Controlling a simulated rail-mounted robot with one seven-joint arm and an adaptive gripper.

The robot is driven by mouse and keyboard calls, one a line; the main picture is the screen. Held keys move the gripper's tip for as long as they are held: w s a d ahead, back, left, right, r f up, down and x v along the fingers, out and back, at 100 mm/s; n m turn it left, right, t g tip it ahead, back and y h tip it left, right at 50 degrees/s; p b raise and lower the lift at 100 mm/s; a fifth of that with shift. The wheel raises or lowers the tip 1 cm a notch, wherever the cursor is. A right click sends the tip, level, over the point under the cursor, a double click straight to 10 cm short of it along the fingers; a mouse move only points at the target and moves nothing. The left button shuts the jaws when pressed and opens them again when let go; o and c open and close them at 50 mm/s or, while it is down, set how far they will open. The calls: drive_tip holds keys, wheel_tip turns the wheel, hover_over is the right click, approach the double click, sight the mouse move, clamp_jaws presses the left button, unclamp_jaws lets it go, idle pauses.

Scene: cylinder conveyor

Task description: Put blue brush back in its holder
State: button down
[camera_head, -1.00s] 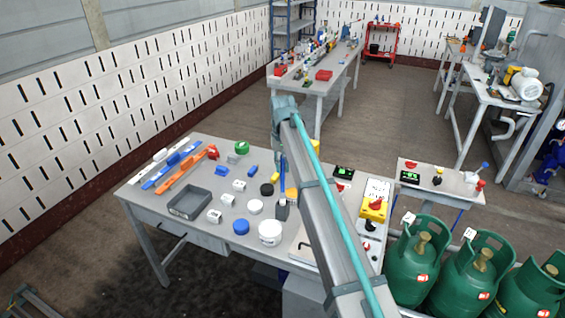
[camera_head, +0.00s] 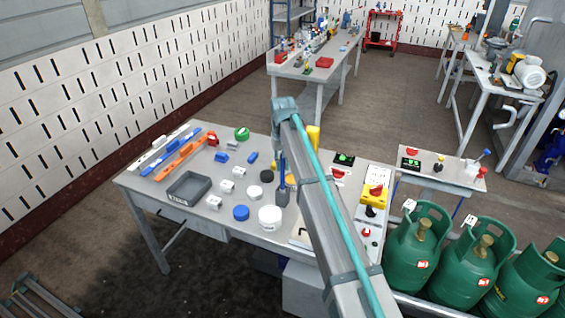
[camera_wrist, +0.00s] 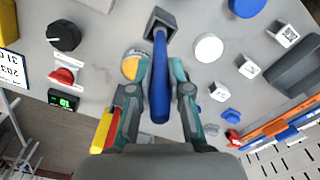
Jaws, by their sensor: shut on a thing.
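The blue brush (camera_wrist: 160,88) shows its handle in the wrist view, running between my two fingers. My gripper (camera_wrist: 160,68) is shut on this handle. At the handle's far end is a dark grey square box-like piece (camera_wrist: 160,20), apparently the holder; how deep the brush sits in it cannot be told. In the head view the blue handle (camera_head: 282,168) stands upright above the dark grey piece (camera_head: 282,197), left of my arm. My gripper is mostly hidden behind my arm there.
Close by on the table (camera_head: 235,228) are a white jar (camera_head: 270,217), a blue lid (camera_head: 241,213) and a black knob (camera_head: 267,176). A grey tray (camera_head: 188,187) lies left. A yellow control box (camera_head: 375,193) and green gas cylinders (camera_head: 412,250) stand right.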

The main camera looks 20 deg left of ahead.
drive_tip(key=shift+f, duration=0.55)
idle(0.4)
drive_tip(key=c, duration=1)
unclamp_jaws()
